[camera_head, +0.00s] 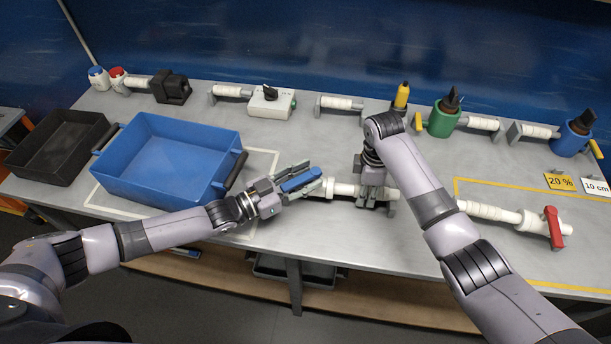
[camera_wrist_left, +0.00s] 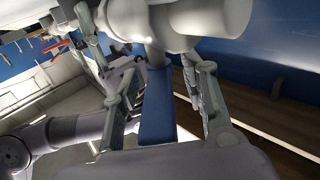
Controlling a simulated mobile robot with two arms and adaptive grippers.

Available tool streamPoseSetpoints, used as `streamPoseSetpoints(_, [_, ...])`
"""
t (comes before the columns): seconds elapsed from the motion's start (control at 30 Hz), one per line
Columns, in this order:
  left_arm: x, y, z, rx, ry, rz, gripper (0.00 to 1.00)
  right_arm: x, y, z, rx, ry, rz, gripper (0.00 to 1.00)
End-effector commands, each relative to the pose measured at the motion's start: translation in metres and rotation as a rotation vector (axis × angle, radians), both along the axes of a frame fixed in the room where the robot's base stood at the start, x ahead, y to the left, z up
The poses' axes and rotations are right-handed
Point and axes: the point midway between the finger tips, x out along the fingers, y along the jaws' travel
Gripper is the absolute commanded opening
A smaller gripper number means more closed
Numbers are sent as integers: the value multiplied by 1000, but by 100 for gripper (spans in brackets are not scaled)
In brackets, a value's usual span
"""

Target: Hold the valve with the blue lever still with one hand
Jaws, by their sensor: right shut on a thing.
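The valve with the blue lever is a white pipe piece (camera_head: 343,190) lying near the front middle of the table in the head view. Its blue lever (camera_head: 300,181) points left and also shows in the left wrist view (camera_wrist_left: 157,108). My left gripper (camera_head: 306,179) is open, with one finger on each side of the lever and gaps between. My right gripper (camera_head: 376,197) comes down from above and is shut on the valve's white pipe, hiding part of it. The white valve body (camera_wrist_left: 195,18) fills the top of the left wrist view.
A blue crate (camera_head: 215,190) and a black tray (camera_head: 28,160) stand at the left. A valve with a red lever (camera_head: 554,228) lies at the right. A white box (camera_head: 271,103), green holder (camera_head: 443,121) and blue holder (camera_head: 570,141) line the back. The table's middle is mostly clear.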

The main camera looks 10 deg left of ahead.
Motion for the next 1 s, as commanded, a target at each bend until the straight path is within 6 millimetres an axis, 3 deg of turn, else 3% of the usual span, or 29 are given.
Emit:
streamPoseSetpoints(0.27, [-12, 15, -2, 2, 3, 2, 40, 0, 0, -1, 0, 1, -1, 0])
streamPoseSetpoints(0.7, [-69, 79, -1, 2, 1, 1, 40, 0, -1, -1, -2, 1, -1, 0])
streamPoseSetpoints(1.0, [-79, 91, 0, 0, 0, 0, 40, 0, -1, 0, -3, 0, -1, 0])
